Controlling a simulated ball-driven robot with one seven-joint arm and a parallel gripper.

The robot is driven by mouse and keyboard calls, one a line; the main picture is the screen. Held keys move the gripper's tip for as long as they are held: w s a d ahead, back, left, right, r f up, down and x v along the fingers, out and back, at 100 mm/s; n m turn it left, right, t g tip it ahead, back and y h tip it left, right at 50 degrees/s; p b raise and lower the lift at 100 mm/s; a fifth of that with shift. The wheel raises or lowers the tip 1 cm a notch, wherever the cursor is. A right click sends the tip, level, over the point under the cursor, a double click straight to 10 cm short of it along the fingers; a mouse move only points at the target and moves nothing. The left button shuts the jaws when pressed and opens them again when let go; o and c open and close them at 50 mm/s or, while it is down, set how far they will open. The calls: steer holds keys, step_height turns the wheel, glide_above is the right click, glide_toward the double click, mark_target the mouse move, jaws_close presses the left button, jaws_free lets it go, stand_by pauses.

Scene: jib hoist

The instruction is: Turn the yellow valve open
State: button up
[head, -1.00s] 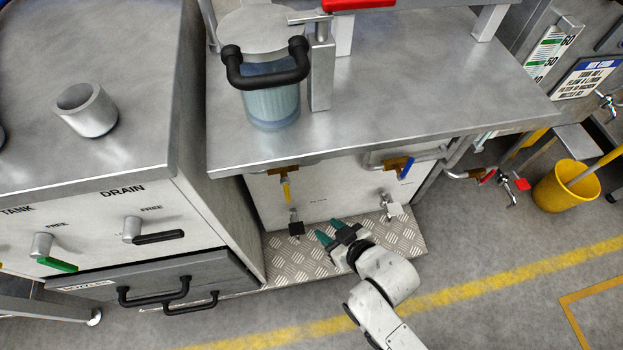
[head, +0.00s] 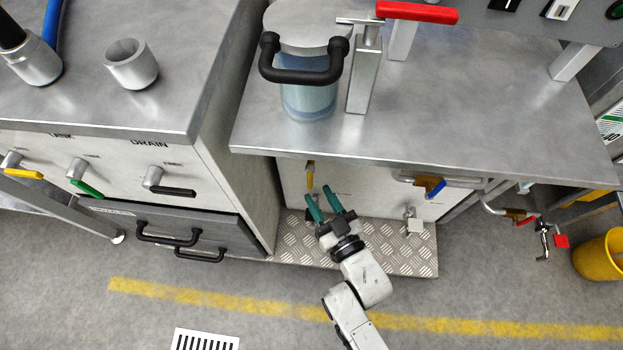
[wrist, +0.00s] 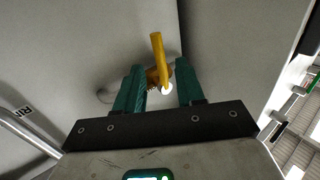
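The yellow valve handle (head: 309,179) hangs down from a brass fitting on the pale panel under the steel bench. In the wrist view the yellow lever (wrist: 157,48) shows ahead, in the gap between my two green fingers. My gripper (head: 319,193) is open, with its fingertips just below and beside the yellow handle in the head view. Nothing is held, and I cannot tell whether a finger touches the lever. The fitting behind the lever is partly hidden by the fingers in the wrist view.
A blue-handled valve (head: 434,187) and a small tap (head: 410,222) sit to the right on the panel. A tread-plate step (head: 400,250) lies below. The left cabinet (head: 200,160) carries another yellow handle (head: 25,174), a green one and a black one.

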mark_target(311, 184)
steer(key=x, duration=0.5)
steer(key=shift+w+a+b, duration=0.15)
steer(key=shift+w+b, duration=0.2)
jaws_close()
